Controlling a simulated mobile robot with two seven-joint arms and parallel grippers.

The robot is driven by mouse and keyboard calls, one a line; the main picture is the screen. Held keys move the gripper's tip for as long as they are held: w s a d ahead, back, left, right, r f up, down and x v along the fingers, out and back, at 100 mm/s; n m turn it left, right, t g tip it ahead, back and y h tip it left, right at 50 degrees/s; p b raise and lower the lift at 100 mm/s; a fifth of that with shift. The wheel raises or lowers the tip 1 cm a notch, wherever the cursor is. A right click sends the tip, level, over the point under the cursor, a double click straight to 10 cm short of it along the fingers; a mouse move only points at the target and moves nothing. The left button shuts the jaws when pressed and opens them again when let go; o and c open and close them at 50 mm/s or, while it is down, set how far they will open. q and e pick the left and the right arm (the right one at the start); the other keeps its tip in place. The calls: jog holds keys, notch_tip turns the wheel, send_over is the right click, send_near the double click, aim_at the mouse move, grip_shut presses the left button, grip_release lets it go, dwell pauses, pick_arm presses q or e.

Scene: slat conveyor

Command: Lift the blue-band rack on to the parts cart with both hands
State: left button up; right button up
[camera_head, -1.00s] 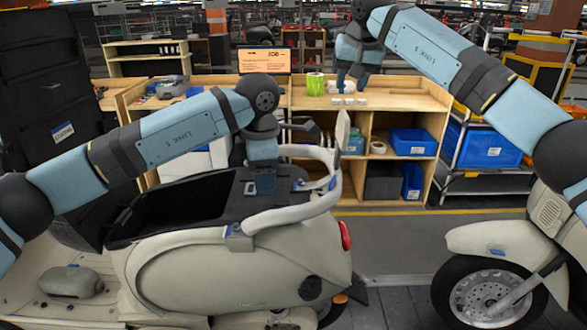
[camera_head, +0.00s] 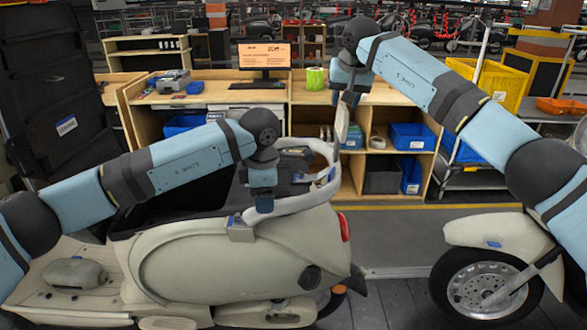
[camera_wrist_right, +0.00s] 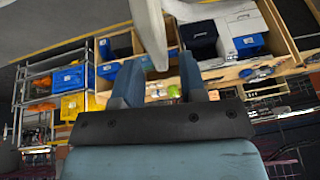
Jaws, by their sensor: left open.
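The rack is a pale grey tube loop (camera_head: 292,209) with blue bands, on the tail of a cream scooter (camera_head: 220,262). A pale upright plate (camera_head: 342,117) rises at its far end. My left gripper (camera_head: 264,206) is open and points down at the near tube; I cannot tell whether it touches it. My right gripper (camera_head: 346,98) is at the top of the plate. In the right wrist view its fingers (camera_wrist_right: 158,80) are apart, with a pale end between them and gaps visible. A wheeled metal shelf cart (camera_head: 470,178) stands at right; I cannot tell if it is the parts cart.
A wooden workbench (camera_head: 312,95) with blue bins (camera_head: 412,137) and a green cup (camera_head: 316,78) stands behind. A second scooter's front wheel (camera_head: 487,286) is at right. A tall black case (camera_head: 60,95) is at left.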

aim_at(343, 104)
pick_arm(q)
jog(key=f, duration=0.4)
jog(key=shift+w, duration=0.35)
pick_arm(e)
jog(key=x, duration=0.4)
jog(key=shift+w+f, duration=0.1)
pick_arm(q)
jog(key=shift+s+f, duration=0.1)
jog(key=shift+f, duration=0.25)
pick_arm(e)
jog(key=shift+f, duration=0.25)
jog(key=shift+w, duration=0.1)
pick_arm(q)
jog(key=c, duration=0.6)
pick_arm(e)
jog(key=c, duration=0.6)
pick_arm(q)
grip_shut()
pick_arm(e)
grip_shut()
pick_arm(q)
jog(key=shift+r, duration=0.1)
